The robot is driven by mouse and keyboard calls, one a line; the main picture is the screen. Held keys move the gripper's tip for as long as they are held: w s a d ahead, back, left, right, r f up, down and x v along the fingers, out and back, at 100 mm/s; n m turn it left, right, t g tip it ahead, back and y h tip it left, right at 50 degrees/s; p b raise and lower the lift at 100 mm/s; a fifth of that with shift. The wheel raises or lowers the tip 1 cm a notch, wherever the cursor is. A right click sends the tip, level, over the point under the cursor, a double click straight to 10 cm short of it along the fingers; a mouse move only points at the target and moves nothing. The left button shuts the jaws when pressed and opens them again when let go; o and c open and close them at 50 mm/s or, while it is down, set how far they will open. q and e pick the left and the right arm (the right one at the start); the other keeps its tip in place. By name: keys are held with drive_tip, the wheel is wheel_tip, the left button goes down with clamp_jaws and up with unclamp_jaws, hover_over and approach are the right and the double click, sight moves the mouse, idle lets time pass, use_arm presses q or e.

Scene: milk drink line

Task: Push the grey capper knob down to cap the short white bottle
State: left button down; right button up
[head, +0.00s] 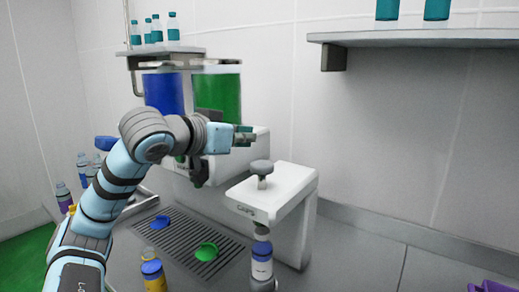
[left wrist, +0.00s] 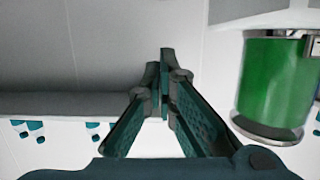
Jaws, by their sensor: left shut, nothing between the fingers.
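The grey capper knob (head: 262,167) stands raised on a short stem on top of the white capper (head: 285,190). The short white bottle (head: 262,268) stands upright below the capper's overhanging arm, with a dark blue part at its top; I cannot tell whether this part is seated on it. My left gripper (head: 246,136) is shut and empty, above and slightly left of the knob, apart from it. In the left wrist view the closed fingers (left wrist: 164,75) meet at the tips, and neither knob nor bottle shows. My right gripper is not in view.
Blue (head: 163,92) and green (head: 218,93) tanks stand behind my left arm. A yellow bottle (head: 153,276) stands in front. Wall space right of the capper is clear below the shelf (head: 420,38).

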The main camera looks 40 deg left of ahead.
use_arm(q)
drive_tip(key=p, duration=0.2)
hover_over(258, 167)
drive_tip(key=shift+w+f, duration=0.2)
drive_tip(key=shift+f, duration=0.5)
wheel_tip(258, 167, down, 3)
drive_tip(key=b, duration=0.2)
drive_tip(key=shift+f+b, duration=0.1)
drive_tip(key=shift+b, duration=0.3)
drive_tip(key=shift+s+f, duration=0.1)
drive_tip(key=shift+f, duration=0.2)
